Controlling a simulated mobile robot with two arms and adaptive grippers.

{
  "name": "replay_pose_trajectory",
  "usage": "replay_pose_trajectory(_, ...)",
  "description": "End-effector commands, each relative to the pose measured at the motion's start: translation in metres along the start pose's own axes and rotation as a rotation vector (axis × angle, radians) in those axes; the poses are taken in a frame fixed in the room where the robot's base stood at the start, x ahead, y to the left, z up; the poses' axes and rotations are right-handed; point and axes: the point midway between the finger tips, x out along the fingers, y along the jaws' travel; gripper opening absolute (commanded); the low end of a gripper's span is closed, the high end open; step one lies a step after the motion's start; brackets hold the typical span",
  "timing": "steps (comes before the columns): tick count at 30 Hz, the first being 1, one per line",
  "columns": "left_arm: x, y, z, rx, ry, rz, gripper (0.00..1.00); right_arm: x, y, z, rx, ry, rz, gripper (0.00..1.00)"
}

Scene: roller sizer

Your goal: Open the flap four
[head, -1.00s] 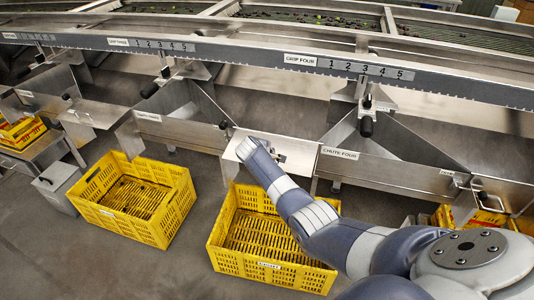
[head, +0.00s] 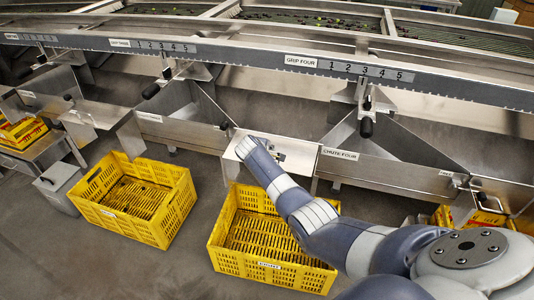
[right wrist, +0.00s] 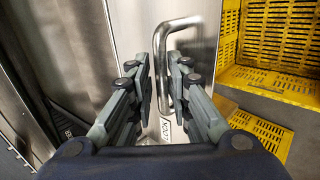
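The flap (head: 300,151) is a bare metal panel at the mouth of a chute, left of the plate marked CHUTE FOUR (head: 340,153). My right arm reaches across to it in the head view, and the wrist hides part of the panel and my gripper. In the right wrist view the flap shows as a shiny panel (right wrist: 205,45) with a bent metal bar handle (right wrist: 183,22). My right gripper (right wrist: 168,68) is open, with one finger on each side of the handle's upright part. Contact cannot be told. My left gripper is out of view.
A yellow crate (head: 222,258) stands on the floor below the flap, under my arm. Another yellow crate (head: 105,222) stands to its left.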

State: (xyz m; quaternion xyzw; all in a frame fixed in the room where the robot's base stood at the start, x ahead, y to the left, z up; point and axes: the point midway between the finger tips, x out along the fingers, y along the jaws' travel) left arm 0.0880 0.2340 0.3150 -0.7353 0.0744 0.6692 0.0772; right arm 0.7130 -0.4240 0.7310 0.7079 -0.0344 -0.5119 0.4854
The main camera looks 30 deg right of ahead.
Motion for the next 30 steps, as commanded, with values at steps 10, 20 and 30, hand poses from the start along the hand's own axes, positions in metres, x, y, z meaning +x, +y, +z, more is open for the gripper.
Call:
replay_pose_trajectory(10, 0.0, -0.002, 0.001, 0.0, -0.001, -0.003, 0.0, -0.009, -0.002, 0.002, -0.003, -0.003, 0.0, 0.17)
replay_pose_trajectory(20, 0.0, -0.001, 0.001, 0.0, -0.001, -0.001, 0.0, -0.047, -0.001, 0.001, -0.002, -0.001, 0.001, 0.17)
replay_pose_trajectory(30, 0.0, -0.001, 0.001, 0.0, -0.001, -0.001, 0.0, -0.095, -0.001, -0.001, -0.001, 0.002, 0.002, 0.17)
